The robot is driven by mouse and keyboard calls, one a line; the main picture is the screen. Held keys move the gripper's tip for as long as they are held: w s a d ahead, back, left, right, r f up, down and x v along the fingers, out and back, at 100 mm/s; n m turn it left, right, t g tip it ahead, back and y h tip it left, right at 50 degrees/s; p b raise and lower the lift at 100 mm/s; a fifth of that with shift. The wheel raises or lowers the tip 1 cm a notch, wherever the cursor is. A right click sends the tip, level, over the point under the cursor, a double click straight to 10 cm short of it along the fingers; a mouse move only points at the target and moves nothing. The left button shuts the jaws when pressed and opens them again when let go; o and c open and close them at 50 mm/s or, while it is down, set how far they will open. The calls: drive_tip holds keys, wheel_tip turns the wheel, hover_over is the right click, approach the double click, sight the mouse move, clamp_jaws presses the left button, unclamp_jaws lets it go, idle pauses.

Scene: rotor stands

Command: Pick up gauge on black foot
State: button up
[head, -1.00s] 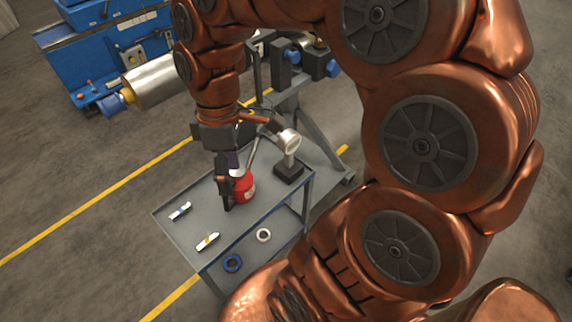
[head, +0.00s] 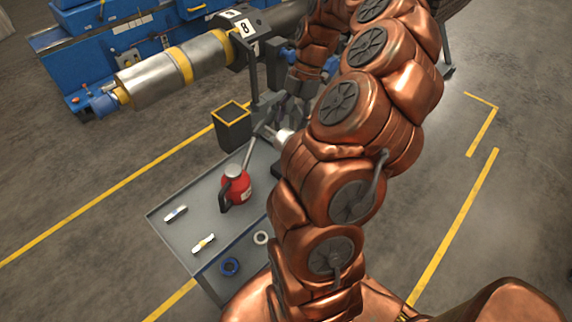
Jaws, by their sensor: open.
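The gauge (head: 282,135), with a pale round head, stands at the back right of the grey cart top. My own arm covers most of its lower part, and only a sliver of its black foot (head: 276,172) shows. My gripper (head: 287,112) is a dark shape behind and above the gauge, partly hidden by my arm links. It is open, and I see nothing held in it. The gap between gripper and gauge is hard to judge.
A red can (head: 236,188) with a long spout stands left of the gauge on the cart (head: 190,190). A yellow-rimmed black bin (head: 232,125) and a silver rotor (head: 155,80) are behind.

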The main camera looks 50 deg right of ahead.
sight(283, 142)
drive_tip(key=shift+x, duration=1)
drive_tip(key=shift+p+x, duration=1.25)
drive_tip(key=shift+x, duration=1.4)
drive_tip(key=shift+w+d, duration=0.1)
drive_tip(key=shift+w, duration=0.1)
drive_tip(key=shift+c, duration=0.4)
clamp_jaws()
